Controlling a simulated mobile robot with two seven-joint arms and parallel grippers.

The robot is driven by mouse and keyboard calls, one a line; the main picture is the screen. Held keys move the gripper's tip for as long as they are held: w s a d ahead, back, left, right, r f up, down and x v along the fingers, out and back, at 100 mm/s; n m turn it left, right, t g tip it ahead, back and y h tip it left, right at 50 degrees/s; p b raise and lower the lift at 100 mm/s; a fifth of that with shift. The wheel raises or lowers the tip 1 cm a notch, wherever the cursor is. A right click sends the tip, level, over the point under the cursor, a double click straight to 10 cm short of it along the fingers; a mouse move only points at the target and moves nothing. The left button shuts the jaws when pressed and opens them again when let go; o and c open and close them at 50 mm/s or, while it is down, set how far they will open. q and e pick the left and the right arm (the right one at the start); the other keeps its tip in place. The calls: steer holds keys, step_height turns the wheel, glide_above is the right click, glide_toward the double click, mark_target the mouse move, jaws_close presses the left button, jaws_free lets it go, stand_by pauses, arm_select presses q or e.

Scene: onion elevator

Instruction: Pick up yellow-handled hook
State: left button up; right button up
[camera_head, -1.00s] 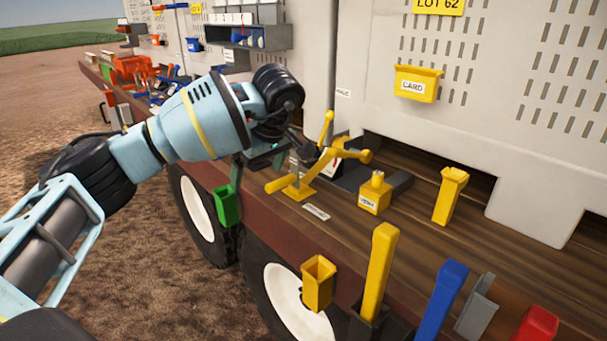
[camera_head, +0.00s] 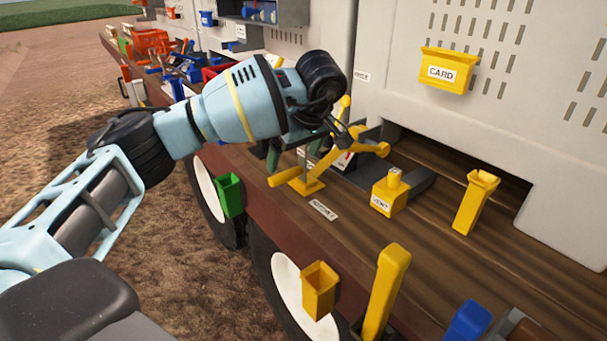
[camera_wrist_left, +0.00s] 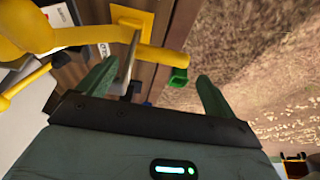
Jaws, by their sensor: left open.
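A tall yellow handle (camera_head: 388,285) stands at the deck's front edge in the head view. Its lower end is in a dark holder, and no hook shape shows. A yellow stand (camera_head: 308,186) with slanted bars and a square base is farther back; its yellow bar (camera_wrist_left: 160,58) shows in the left wrist view. I cannot tell which piece is the hook. My left gripper (camera_head: 288,152) is at the stand, with its fingers (camera_wrist_left: 157,72) spread. The bar and a grey metal strip (camera_wrist_left: 126,68) appear between them, with no visible grip. My right gripper is out of view.
A yellow block (camera_head: 381,207), a yellow post (camera_head: 474,203) and a yellow open box (camera_head: 319,290) are near the stand. A green box (camera_head: 230,195) hangs on the deck's side. A grey panel with a CARD bin (camera_head: 448,72) rises behind. Bare deck (camera_head: 425,240) lies between.

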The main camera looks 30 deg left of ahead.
mark_target(289, 173)
arm_select(q)
steer(key=shift+a+f, duration=0.1)
steer(key=shift+f, duration=0.05)
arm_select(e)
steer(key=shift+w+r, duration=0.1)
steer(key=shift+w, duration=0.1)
arm_select(q)
steer(key=x, duration=0.4)
steer(key=shift+f+p, duration=0.15)
steer(key=shift+p, duration=0.15)
steer(key=shift+a+f, duration=0.1)
steer(key=shift+f, duration=0.2)
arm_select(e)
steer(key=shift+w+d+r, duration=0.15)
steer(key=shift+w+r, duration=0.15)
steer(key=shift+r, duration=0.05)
arm_select(q)
steer(key=c, duration=0.7)
steer(key=shift+c, duration=0.3)
steer(key=shift+r, duration=0.15)
